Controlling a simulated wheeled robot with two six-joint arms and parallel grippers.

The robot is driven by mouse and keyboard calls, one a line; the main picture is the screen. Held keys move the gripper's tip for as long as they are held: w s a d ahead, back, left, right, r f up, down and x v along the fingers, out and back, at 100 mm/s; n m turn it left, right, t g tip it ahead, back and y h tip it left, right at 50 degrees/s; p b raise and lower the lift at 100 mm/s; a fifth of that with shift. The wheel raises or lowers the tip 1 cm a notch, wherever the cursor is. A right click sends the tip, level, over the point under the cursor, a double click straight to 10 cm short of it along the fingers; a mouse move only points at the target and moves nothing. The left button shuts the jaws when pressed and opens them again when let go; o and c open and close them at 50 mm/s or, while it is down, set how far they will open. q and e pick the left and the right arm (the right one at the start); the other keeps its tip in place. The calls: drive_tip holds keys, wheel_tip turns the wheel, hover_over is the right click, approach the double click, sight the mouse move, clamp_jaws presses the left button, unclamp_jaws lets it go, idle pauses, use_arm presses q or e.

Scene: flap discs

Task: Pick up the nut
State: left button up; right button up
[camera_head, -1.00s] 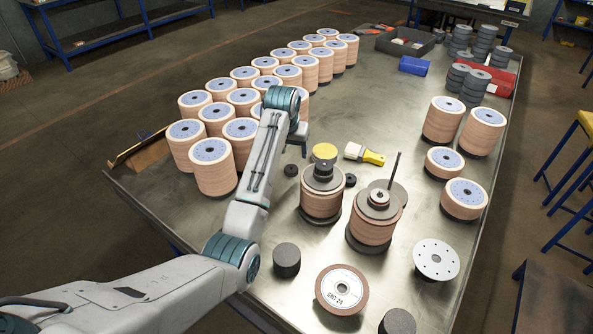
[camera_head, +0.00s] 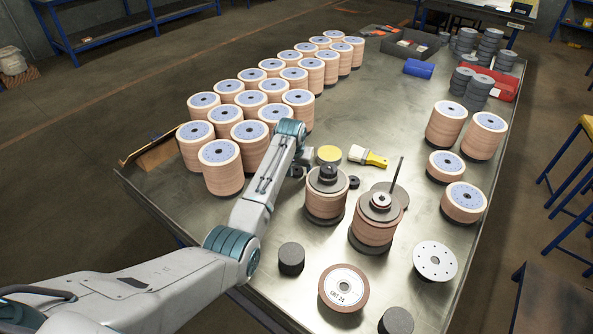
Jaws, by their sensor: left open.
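My left gripper (camera_head: 299,168) is low over the table, behind the left spindle stack, and mostly hidden by my own wrist. It is open. A small dark round nut (camera_head: 297,173) is partly visible right at its fingers; I cannot tell whether they touch it. A second small black ring-shaped nut (camera_head: 354,182) lies on the table to the right, beside the left stack (camera_head: 325,202). That stack has a black knob (camera_head: 328,172) on top. My right gripper is not in view.
Rows of flap-disc stacks (camera_head: 222,168) stand close to the left of my arm. A yellow-lidded can (camera_head: 329,154) and a yellow-handled brush (camera_head: 368,157) lie behind the spindle stacks. More disc stacks (camera_head: 445,124) stand at right.

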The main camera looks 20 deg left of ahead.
use_arm(q)
drive_tip(key=c, duration=1.1)
drive_tip(key=shift+r, duration=0.15)
